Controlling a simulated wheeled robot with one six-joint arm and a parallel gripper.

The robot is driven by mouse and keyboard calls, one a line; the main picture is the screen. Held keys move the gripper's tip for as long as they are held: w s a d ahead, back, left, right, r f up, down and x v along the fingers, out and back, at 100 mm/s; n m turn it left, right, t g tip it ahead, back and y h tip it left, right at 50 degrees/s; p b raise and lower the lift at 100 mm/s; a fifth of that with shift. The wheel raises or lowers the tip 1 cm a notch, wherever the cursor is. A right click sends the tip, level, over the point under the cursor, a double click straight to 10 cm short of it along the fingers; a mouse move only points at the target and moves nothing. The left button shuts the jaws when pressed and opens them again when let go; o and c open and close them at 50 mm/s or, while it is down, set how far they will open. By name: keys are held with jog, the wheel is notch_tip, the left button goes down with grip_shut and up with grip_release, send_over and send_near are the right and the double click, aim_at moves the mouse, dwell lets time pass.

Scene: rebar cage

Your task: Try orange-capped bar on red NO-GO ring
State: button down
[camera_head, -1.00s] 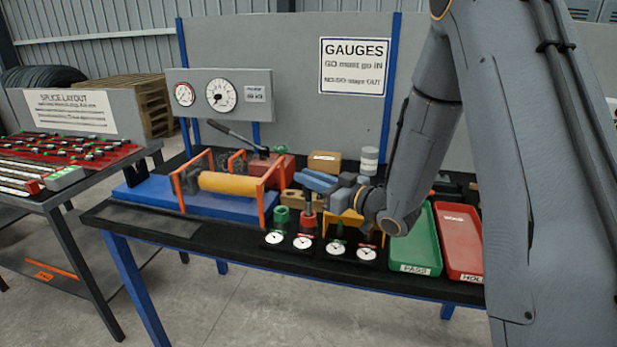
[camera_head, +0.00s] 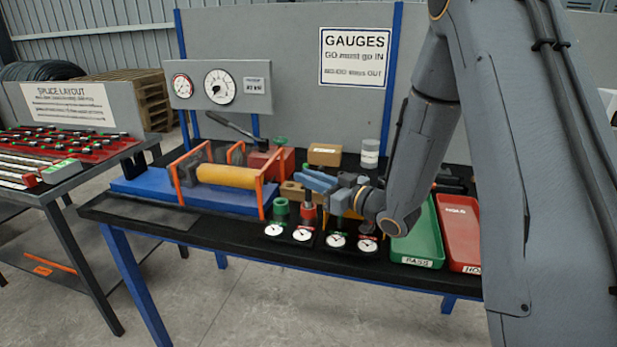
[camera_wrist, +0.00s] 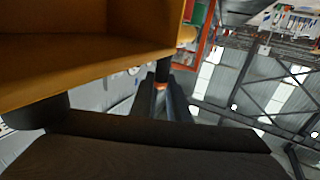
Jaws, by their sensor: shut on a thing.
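The red NO-GO ring (camera_head: 307,213) stands on the bench in the row of gauge rings, right of a green ring (camera_head: 280,211). My gripper (camera_head: 309,180) is just above the red ring, its blue fingers pointing left, shut on a dark upright bar (camera_head: 308,196). The bar's lower end is at the ring's top; I cannot tell whether it is inside or only touching. In the wrist view the dark bar (camera_wrist: 163,71) shows between the fingers, with a small orange part (camera_wrist: 162,86) at the grip.
Small white dials (camera_head: 303,234) sit in front of the rings. A green PASS tray (camera_head: 421,240) and a red tray (camera_head: 458,235) lie to the right. A blue press base with an orange-yellow cylinder (camera_head: 226,177) is on the left. A yellow block (camera_wrist: 80,65) fills much of the wrist view.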

jog(key=c, duration=1.6)
grip_release()
jog(key=shift+f, duration=0.1)
jog(key=b+v, duration=0.2)
jog(key=v, duration=0.6)
jog(key=shift+a, duration=0.1)
